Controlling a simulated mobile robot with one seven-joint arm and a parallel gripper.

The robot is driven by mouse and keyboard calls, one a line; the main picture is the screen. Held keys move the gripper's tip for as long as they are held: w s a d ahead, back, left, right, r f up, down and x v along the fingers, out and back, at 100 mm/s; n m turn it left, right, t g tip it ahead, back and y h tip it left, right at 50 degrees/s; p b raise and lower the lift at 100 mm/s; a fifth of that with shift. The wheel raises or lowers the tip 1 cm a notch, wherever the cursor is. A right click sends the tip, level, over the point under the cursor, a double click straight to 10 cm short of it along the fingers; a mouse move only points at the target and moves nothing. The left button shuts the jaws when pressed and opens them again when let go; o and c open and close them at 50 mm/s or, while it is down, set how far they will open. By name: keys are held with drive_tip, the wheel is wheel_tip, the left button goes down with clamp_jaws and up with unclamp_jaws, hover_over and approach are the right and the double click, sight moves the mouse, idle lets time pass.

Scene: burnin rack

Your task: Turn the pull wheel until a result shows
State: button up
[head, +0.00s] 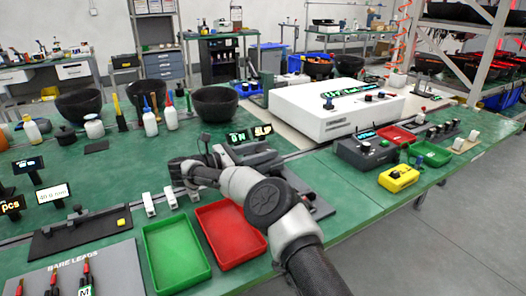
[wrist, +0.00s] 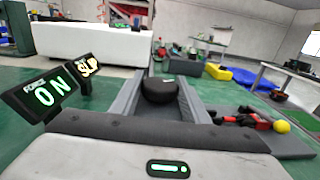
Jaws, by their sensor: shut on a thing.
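The pull wheel, a dark round knob (wrist: 162,90), sits between the two grey fingers of my gripper (wrist: 163,82) in the wrist view. The fingers are shut on it. In the head view my arm hides the wheel and most of the gripper. The force display (wrist: 47,93) reads "0 N" in green in the wrist view. Beside it a smaller sign (wrist: 87,66) shows "SLP" in pale yellow letters. Both also stand behind my gripper in the head view, the force display (head: 237,136) and the sign (head: 262,130).
A green tray (head: 175,255) and a red tray (head: 230,236) lie in front of my arm. A white bench unit (head: 335,112) stands behind to the right. A yellow meter (head: 398,178) is at the table's right. Bottles and black bowls stand at the back left.

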drive_tip(key=shift+f, duration=0.1)
drive_tip(key=o, duration=1.1)
drive_tip(key=shift+c, duration=0.2)
drive_tip(key=shift+p+v, duration=0.75)
drive_tip(key=shift+v, duration=3)
